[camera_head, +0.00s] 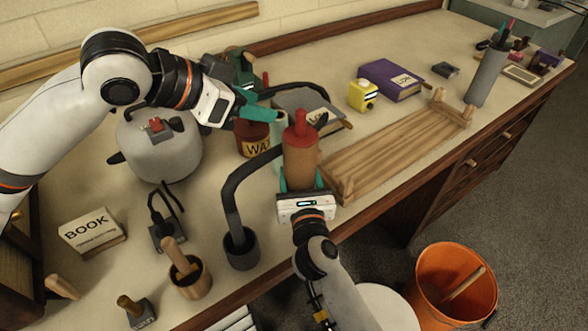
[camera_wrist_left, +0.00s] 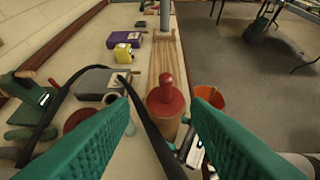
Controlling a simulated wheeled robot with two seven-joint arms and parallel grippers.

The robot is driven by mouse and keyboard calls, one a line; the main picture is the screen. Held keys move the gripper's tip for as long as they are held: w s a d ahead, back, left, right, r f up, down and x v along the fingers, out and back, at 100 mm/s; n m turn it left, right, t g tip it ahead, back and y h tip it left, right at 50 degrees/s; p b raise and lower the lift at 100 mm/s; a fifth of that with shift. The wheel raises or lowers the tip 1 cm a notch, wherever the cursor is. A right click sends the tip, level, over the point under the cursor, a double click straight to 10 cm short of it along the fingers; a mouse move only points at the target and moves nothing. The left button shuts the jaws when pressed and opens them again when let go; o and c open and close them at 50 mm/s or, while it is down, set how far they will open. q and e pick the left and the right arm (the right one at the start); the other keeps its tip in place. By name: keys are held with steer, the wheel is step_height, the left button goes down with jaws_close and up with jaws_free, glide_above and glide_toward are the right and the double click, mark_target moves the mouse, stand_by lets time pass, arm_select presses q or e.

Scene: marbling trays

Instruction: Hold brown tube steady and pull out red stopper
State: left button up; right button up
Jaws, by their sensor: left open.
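The brown tube (camera_head: 300,168) stands upright near the table's front edge, with the red stopper (camera_head: 300,126) seated in its top. My right gripper (camera_head: 302,184) is at the tube's lower part from the front, with teal fingers on both sides, shut on it. Whether the tube's base touches the table is hidden. My left gripper (camera_head: 262,112) is open and empty, to the left of the stopper, its fingers pointing toward it. In the left wrist view the stopper (camera_wrist_left: 166,96) appears between the two spread fingertips, a little beyond them.
A dark curved lamp-like arm (camera_head: 235,190) rises just left of the tube. A wooden rack (camera_head: 395,150) lies to the right. An orange bucket (camera_head: 455,260) stands on the floor.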

arm_select(q)
steer(key=w+a+r+n+t+y, duration=0.2)
steer(key=w+a+r+n+t, duration=0.3)
steer(key=t, duration=0.6)
steer(key=s+a+f+n+t+y, duration=0.1)
steer(key=s+a+n+t+y, duration=0.1)
steer(key=s+a+n+y, duration=0.3)
steer(key=s+a+f+n+t+y, duration=0.2)
steer(key=s+a+n+t+y, duration=0.1)
steer(key=a+n, duration=0.4)
steer(key=m+g+h, duration=0.5)
steer(key=m+h, duration=0.1)
steer(key=m, duration=0.3)
glide_toward(299, 127)
steer(key=w, duration=0.1)
steer(key=x, duration=1.2)
steer(key=shift+d, duration=0.1)
steer(key=shift+c, duration=0.3)
jaws_close()
